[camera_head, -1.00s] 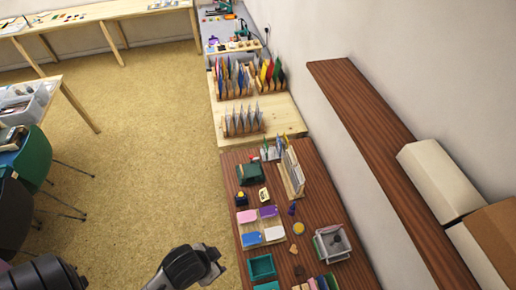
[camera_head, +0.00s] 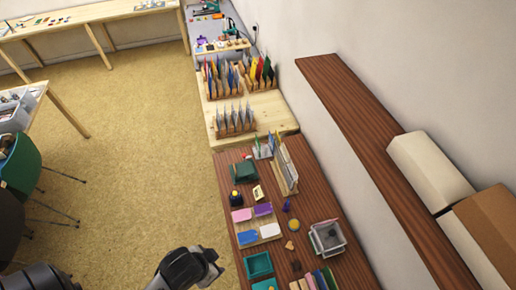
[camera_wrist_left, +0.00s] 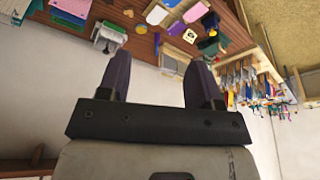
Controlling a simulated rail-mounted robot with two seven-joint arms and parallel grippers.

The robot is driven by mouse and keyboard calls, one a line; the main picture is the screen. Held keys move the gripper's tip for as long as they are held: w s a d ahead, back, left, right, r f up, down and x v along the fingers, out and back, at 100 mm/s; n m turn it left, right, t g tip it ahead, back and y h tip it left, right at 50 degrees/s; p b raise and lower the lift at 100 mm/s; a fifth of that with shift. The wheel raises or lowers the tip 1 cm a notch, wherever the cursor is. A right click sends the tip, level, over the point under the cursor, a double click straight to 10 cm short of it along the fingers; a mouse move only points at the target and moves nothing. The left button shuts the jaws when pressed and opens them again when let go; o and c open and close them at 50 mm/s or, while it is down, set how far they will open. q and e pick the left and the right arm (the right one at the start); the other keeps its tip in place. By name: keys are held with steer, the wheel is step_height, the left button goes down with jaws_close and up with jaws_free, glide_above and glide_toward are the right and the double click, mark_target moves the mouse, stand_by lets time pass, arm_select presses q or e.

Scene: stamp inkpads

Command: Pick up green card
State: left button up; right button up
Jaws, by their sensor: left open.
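Coloured cards stand upright in two wooden racks at the back of the side bench. The left rack (camera_head: 217,90) holds blue, yellow and pale cards. My left gripper (camera_wrist_left: 158,66) is open and empty in the left wrist view, with both fingers apart. The racked cards (camera_wrist_left: 238,80) appear beyond its right finger, inverted and too small to tell apart. My right gripper is not in view.
A lower rack (camera_head: 236,128) with grey-blue cards stands in front. The brown table (camera_head: 228,205) carries ink pads (camera_head: 258,231), a teal tray (camera_head: 258,265), a grey container (camera_head: 327,238) and a dark green box (camera_head: 243,171). A wall shelf (camera_head: 350,100) runs along the right.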

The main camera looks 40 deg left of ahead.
arm_select(q)
steer(key=shift+a, duration=0.1)
steer(key=c, duration=0.5)
